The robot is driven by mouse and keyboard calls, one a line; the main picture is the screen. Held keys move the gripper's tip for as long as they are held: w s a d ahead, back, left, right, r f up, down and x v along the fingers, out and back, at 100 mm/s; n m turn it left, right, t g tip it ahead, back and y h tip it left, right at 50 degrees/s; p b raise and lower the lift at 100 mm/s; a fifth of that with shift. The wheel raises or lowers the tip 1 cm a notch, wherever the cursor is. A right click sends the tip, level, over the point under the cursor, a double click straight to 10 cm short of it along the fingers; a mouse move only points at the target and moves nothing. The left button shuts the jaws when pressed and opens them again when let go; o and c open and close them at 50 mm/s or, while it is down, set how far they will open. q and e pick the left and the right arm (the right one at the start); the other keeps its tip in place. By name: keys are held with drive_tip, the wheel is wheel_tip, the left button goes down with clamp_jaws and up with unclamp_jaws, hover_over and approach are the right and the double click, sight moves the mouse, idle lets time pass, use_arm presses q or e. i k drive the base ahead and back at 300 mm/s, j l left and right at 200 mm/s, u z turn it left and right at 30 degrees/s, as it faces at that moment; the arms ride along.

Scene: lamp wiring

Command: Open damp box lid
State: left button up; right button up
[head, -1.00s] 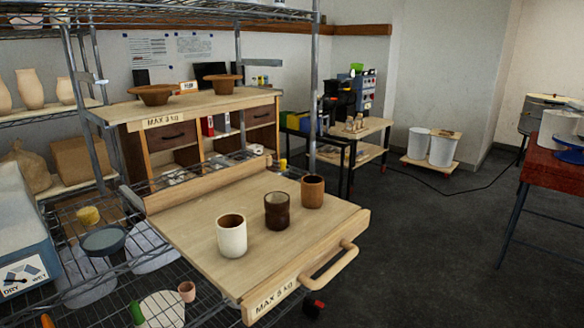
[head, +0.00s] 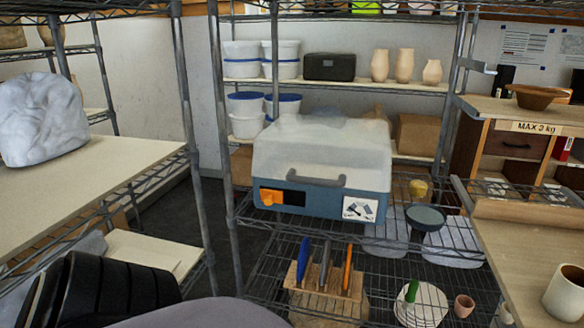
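The damp box (head: 320,200) stands in the middle of the head view on a wire shelf. It has a blue-grey base and a pale, cloudy lid (head: 322,148). The lid is down on the base, with a dark bar handle (head: 316,178) across its front. An orange and black piece (head: 281,196) and a white dial label (head: 360,208) are on the base's front. Neither of my grippers is in view.
Wire rack posts (head: 222,130) stand beside the box. A board with a white cup (head: 566,292) is at right; a wrapped lump (head: 42,118) sits on the left shelf.

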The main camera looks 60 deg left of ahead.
sight(375, 130)
drive_tip(key=u, duration=1.75)
